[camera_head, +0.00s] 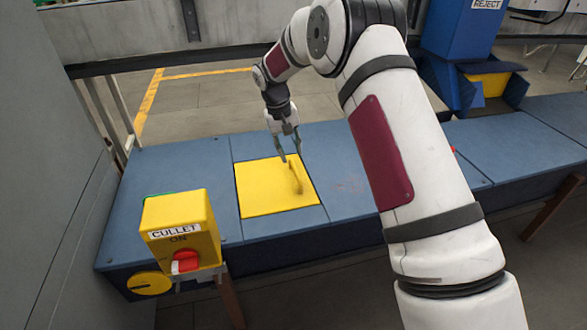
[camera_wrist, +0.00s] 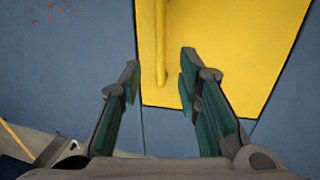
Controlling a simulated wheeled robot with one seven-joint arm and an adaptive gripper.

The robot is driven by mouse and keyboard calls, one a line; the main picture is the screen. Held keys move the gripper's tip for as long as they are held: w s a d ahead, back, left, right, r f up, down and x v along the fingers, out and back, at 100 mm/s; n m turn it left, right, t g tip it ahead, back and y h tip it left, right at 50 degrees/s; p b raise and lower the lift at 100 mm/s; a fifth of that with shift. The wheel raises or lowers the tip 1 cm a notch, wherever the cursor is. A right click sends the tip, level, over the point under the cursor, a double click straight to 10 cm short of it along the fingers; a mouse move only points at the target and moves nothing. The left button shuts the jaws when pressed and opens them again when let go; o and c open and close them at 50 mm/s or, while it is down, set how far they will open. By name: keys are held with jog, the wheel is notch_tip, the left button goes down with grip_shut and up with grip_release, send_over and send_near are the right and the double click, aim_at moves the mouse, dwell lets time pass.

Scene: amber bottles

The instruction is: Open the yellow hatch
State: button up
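The yellow hatch (camera_head: 262,195) lies flat and closed in the top of the blue bench. Its yellow bar handle (camera_head: 297,178) stands near the hatch's right side. In the wrist view the hatch (camera_wrist: 230,50) fills the upper right, and the handle (camera_wrist: 160,40) runs down from the top edge. My gripper (camera_head: 291,156) is over the far right part of the hatch, pointing down. Its fingers are apart and empty. In the wrist view the handle's lower end shows between the open fingertips (camera_wrist: 160,66), with a gap on both sides. I cannot tell the exact height gap.
A yellow control box (camera_head: 180,222) labelled CULLET ON, with a red switch (camera_head: 186,262), stands at the bench's front left. A blue REJECT bin (camera_head: 462,35) with a yellow part stands behind the bench at right. The blue bench top (camera_head: 180,165) left of the hatch is clear.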

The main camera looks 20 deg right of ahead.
aim_at(295, 169)
jog(key=f, duration=0.2)
jog(key=f+b, duration=0.1)
jog(key=f, duration=0.1)
jog(key=d+f, duration=0.1)
jog(key=f, duration=0.1)
jog(key=shift+f+b, duration=0.1)
jog(key=shift+b, duration=0.3)
grip_shut()
